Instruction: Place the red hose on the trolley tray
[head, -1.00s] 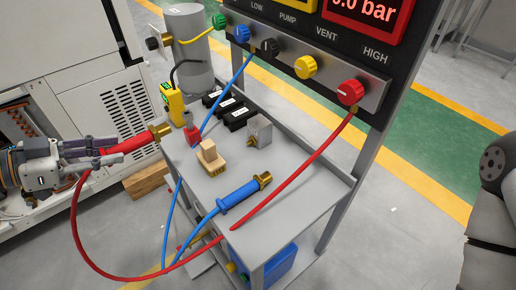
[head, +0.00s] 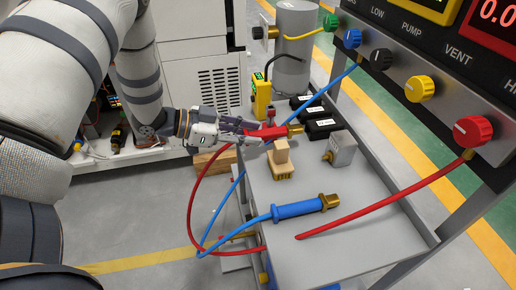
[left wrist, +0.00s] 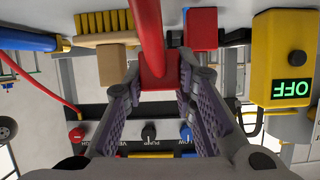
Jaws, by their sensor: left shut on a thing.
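My left gripper (head: 248,132) is shut on the red handle of the red hose (head: 268,133). Its brass end (head: 295,128) points right, over the left back part of the grey trolley tray (head: 365,175). I cannot tell whether the handle touches the tray. In the left wrist view, the red handle (left wrist: 158,74) sits between the fingers (left wrist: 160,100). The hose loops down left of the trolley, passes its front edge and runs up across the tray to the red knob (head: 473,134). My right gripper is out of view.
A blue hose handle (head: 298,208) lies farther forward. A grey metal block (head: 341,150), black boxes (head: 322,128) and a yellow meter (head: 261,98) occupy the back. The tray's right middle is mostly clear.

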